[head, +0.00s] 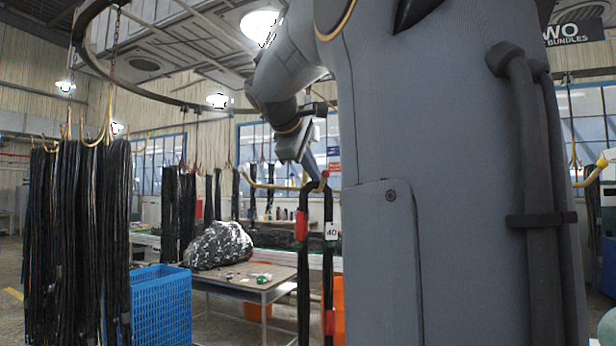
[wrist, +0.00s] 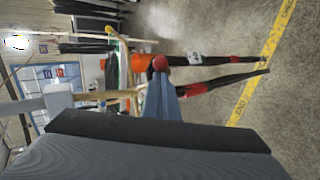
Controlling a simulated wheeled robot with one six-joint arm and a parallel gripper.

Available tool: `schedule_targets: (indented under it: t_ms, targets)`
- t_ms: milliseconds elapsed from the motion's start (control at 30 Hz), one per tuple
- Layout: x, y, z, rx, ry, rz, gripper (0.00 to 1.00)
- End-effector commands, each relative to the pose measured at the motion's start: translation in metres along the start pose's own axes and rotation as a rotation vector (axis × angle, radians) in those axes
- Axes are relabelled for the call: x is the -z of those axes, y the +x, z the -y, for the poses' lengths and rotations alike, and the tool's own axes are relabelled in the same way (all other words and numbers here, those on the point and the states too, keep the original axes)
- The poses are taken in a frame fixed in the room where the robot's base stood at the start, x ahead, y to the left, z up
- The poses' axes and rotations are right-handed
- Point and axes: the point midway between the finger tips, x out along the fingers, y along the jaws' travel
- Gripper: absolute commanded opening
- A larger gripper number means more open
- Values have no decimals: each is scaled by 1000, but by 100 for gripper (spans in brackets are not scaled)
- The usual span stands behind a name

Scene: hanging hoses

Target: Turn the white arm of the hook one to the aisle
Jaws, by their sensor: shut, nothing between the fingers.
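A yellow hook (head: 282,186) hangs in the middle of the head view, with a red ball on its near arm. In the wrist view, the red ball (wrist: 159,63) and the curved yellow arms (wrist: 124,42) show. A black hose (head: 304,250) with red bands and a "40" tag hangs from this arm. My gripper (head: 317,177) is shut and empty, its blue-grey fingers close to the red ball; I cannot tell whether they touch. They also show in the wrist view (wrist: 161,82). No white ball is clear on the middle hook.
Black hose bundles (head: 80,220) hang at the left from a curved overhead rail (head: 80,30). A blue crate (head: 160,305) stands beside a table (head: 250,285) with a wrapped lump (head: 220,246). A yellow floor line (wrist: 262,75) crosses otherwise bare floor. My arm hides much of the head view.

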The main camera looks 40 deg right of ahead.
Motion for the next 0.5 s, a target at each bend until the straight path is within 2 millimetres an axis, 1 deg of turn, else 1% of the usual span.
schedule_targets:
  t_ms: [100, 500]
  targets:
    - [-10, 4, -3, 0, 0, 2, 0]
    - [-36, 20, -14, 0, 0, 2, 0]
